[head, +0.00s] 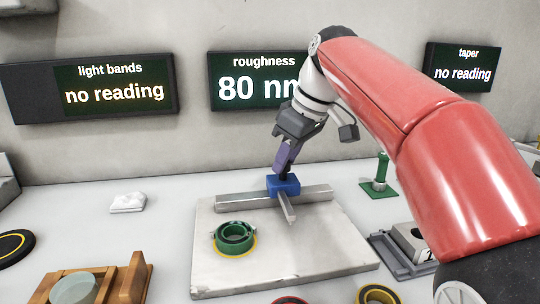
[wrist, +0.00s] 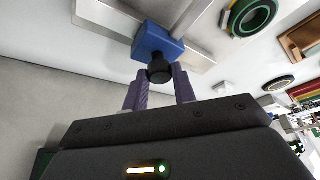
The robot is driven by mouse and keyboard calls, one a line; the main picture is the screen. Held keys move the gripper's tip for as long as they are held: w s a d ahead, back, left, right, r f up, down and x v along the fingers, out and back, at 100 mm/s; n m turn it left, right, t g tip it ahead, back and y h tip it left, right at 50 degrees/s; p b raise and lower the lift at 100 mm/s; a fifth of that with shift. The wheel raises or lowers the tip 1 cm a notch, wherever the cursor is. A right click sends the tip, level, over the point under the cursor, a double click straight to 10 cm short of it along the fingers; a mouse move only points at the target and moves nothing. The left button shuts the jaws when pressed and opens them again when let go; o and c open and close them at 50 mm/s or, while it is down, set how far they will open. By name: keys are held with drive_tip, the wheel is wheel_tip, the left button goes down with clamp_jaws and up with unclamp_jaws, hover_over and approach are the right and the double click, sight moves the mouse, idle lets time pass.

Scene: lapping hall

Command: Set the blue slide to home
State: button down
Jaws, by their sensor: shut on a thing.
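The blue slide (head: 284,186) sits on a grey metal rail (head: 315,194) near the back of a pale stone plate (head: 330,250). A short grey bar (head: 288,209) reaches from the slide toward the front. My gripper (head: 285,172) comes down from above and is shut on the slide's black knob. In the wrist view the purple fingers stand on both sides of the black knob (wrist: 160,71), with the blue slide (wrist: 157,43) just beyond it. The slide is around the middle of the rail, with bare rail on both sides. No home mark can be made out.
A green ring (head: 235,236) on a yellow-edged base stands on the plate, front left of the slide. A green post (head: 380,174) stands right of the plate. A wall display (head: 257,80) reads roughness 80, its unit partly hidden by my arm.

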drive_tip(key=shift+w+d, duration=0.1)
drive_tip(key=shift+d, duration=0.15)
drive_tip(key=c, duration=1.1)
unclamp_jaws()
drive_tip(key=shift+c, duration=0.2)
drive_tip(key=v, duration=0.7)
drive_tip(key=shift+r+p, duration=0.4)
drive_tip(key=shift+p, duration=0.05)
drive_tip(key=shift+d, duration=0.1)
